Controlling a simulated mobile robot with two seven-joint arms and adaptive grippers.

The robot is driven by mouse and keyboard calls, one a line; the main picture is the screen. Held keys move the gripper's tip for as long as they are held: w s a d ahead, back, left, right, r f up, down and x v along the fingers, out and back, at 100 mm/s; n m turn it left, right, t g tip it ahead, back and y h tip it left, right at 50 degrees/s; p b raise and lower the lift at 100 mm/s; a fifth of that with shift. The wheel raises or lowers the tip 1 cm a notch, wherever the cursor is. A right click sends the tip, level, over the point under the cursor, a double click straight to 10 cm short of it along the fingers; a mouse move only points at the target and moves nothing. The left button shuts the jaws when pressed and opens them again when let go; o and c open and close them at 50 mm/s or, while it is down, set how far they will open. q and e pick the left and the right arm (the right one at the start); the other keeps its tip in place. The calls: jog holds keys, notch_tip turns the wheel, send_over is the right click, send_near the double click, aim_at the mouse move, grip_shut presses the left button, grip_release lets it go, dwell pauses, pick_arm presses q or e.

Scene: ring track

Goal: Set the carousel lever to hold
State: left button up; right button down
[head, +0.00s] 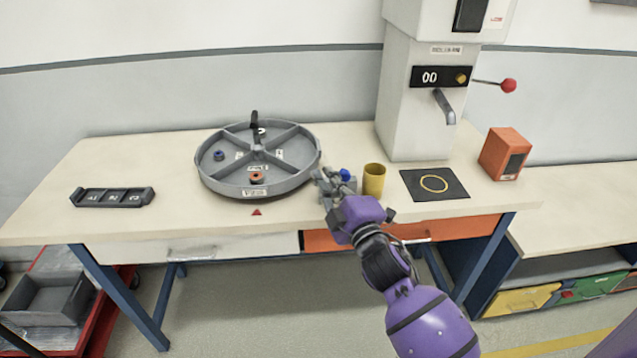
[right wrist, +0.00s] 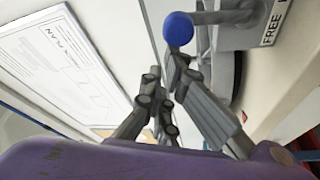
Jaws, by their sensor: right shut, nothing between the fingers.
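The carousel is a round grey tray (head: 204,178) with dividers, on the bench. The carousel lever's blue knob (head: 345,174) shows at the tray's right front. In the right wrist view the blue knob (right wrist: 178,28) sits on a grey bar beside a label reading FREE (right wrist: 273,24). The HOLD label is not readable. My right gripper (head: 325,178) is by the lever, partly covering its base. In the right wrist view my right gripper (right wrist: 164,70) is shut and empty, its tips just below the knob; I cannot tell whether they touch. My left gripper is not in view.
A yellow cup (head: 373,180) stands just right of my gripper. A dark mat (head: 452,193), a dispenser machine (head: 408,125) and an orange box (head: 504,154) are farther right. A blue ring (head: 218,155) and orange ring (head: 257,177) lie in the tray. A dark rack (head: 112,197) lies left.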

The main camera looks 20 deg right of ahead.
aim_at(348, 175)
jog(key=d+m, duration=0.1)
jog(key=m, duration=0.1)
jog(key=d+m+h, duration=0.1)
jog(key=shift+s+d+r+m+t, duration=0.15)
jog(key=shift+s+d+m+t, duration=0.25)
jog(key=shift+s+d+m+h, duration=0.15)
jog(key=shift+d+m+h, duration=0.15)
jog(key=shift+d+m, duration=0.45)
jog(key=shift+s+d+m+t, duration=0.1)
jog(key=shift+m+t, duration=0.2)
jog(key=shift+m, duration=0.15)
